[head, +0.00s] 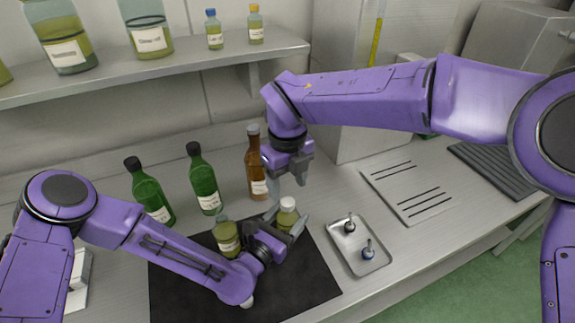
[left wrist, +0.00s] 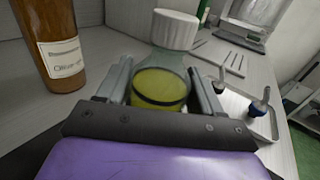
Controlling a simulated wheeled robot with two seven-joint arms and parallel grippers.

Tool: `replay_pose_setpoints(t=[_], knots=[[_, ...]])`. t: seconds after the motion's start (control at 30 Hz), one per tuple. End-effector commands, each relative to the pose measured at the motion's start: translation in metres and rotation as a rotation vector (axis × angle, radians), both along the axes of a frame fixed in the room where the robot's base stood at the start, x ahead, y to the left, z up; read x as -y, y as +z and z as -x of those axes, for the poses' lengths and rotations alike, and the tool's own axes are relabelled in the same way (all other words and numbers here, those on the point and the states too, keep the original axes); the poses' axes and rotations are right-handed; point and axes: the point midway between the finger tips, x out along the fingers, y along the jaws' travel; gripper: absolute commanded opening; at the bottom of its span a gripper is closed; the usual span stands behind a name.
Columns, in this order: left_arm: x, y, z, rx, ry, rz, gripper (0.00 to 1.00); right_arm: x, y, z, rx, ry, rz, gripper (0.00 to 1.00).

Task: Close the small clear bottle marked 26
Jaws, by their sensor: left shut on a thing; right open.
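A small clear bottle (head: 287,218) with yellow-green oil stands over the right part of the dark mat. My left gripper (head: 289,226) is shut on it from the near left. In the left wrist view the bottle (left wrist: 160,85) sits between both fingers. A white ribbed cap (left wrist: 175,30) is on its neck, and the cap also shows in the head view (head: 288,202). How tight the cap sits cannot be told. No number 26 is readable. My right gripper (head: 287,180) is open and empty, pointing down just above the cap, apart from it.
A wider oil jar (head: 227,240) stands left of my left gripper. A brown bottle (head: 255,165) and two green bottles (head: 203,180) stand behind. A metal tray (head: 376,264) with two dark-tipped stoppers lies right of the mat (head: 185,285). A shelf (head: 190,60) carries several bottles.

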Motion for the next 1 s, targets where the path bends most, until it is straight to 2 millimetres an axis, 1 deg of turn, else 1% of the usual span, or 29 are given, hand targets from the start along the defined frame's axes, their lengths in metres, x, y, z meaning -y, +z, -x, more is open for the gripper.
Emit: replay_pose_setpoints(t=[0.03, 0.1, 0.2, 0.3, 0.43, 0.67, 0.7, 0.77, 1.0], knots=[[0.000, -0.001, 0.001, -0.002, -0.001, -0.001, 0.00, 0.000, 0.013, -0.001, 0.003, -0.002, -0.003, 0.63], [0.000, -0.001, 0.001, -0.002, -0.001, -0.001, 0.00, 0.000, 0.028, -0.001, 0.003, -0.002, -0.003, 0.63], [0.000, -0.001, 0.001, -0.002, -0.001, -0.001, 0.00, 0.000, 0.047, 0.000, 0.002, 0.000, -0.001, 0.63], [0.000, -0.001, 0.001, -0.002, -0.002, -0.001, 0.00, 0.000, 0.058, 0.000, 0.000, -0.001, 0.000, 0.63], [0.000, -0.001, 0.001, -0.002, -0.002, -0.001, 0.00, 0.000, 0.065, 0.000, -0.001, 0.000, 0.000, 0.63], [0.000, -0.001, 0.001, -0.003, -0.002, -0.002, 0.00, 0.000, 0.066, 0.000, -0.001, 0.000, 0.000, 0.63], [0.000, -0.001, 0.001, -0.003, -0.002, -0.002, 0.76, 0.000, 0.066, 0.000, -0.001, 0.000, 0.000, 0.63], [0.000, -0.001, 0.001, -0.002, -0.001, -0.001, 0.96, 0.000, 0.066, 0.000, -0.001, 0.000, 0.000, 0.63], [0.000, 0.000, 0.000, -0.001, -0.001, -0.001, 0.96, 0.000, 0.065, 0.000, -0.001, 0.000, 0.001, 0.63]])
